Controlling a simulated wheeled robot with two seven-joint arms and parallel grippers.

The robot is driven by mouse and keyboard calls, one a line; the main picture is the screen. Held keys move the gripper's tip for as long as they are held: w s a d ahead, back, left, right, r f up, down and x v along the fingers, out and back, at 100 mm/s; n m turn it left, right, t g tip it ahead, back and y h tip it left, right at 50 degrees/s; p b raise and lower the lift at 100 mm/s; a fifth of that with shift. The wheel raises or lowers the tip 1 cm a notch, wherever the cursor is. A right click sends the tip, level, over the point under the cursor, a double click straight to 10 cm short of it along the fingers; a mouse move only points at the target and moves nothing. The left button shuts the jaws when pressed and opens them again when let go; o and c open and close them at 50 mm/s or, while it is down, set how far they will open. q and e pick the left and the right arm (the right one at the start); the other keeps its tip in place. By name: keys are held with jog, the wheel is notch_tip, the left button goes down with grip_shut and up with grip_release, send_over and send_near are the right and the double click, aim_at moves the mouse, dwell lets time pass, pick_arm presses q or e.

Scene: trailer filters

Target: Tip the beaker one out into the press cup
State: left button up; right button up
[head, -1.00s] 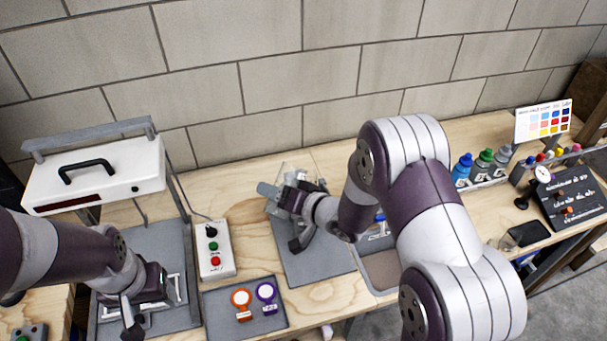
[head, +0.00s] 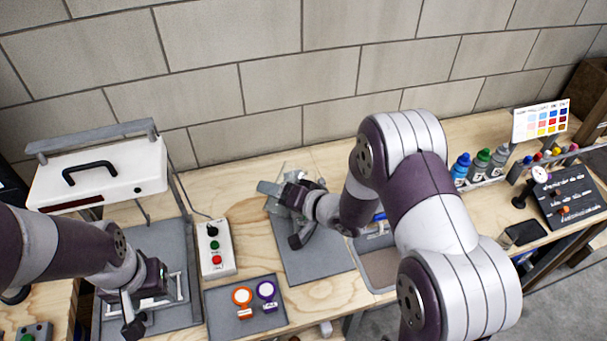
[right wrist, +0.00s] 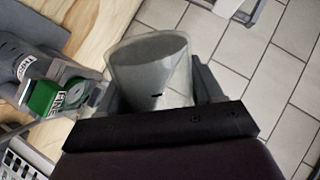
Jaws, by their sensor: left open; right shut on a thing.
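My right gripper (head: 284,214) is over the grey mat (head: 318,262) in the middle of the bench. In the right wrist view it is shut on a clear, slightly cloudy beaker (right wrist: 150,68), whose wide mouth shows. I cannot tell what the beaker holds or which number it has. In the head view the gripper and arm largely hide it. A green labelled block (right wrist: 58,97) is left of the beaker in the wrist view. I cannot make out the press cup for sure. My left gripper (head: 124,312) is open and empty at the press on the left.
The white press lid (head: 110,178) with a black handle is raised. A button box (head: 215,250) stands beside it. Bottles (head: 461,170) and a dark board (head: 577,198) are at the right. Bare wood lies behind the mat.

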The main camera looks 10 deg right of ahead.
jog(key=shift+w+a+r+p, duration=0.1)
jog(key=shift+r+p, duration=0.05)
jog(key=shift+p, duration=0.15)
jog(key=shift+m, duration=0.3)
jog(key=shift+m+g+y+p, duration=0.3)
dwell(0.5)
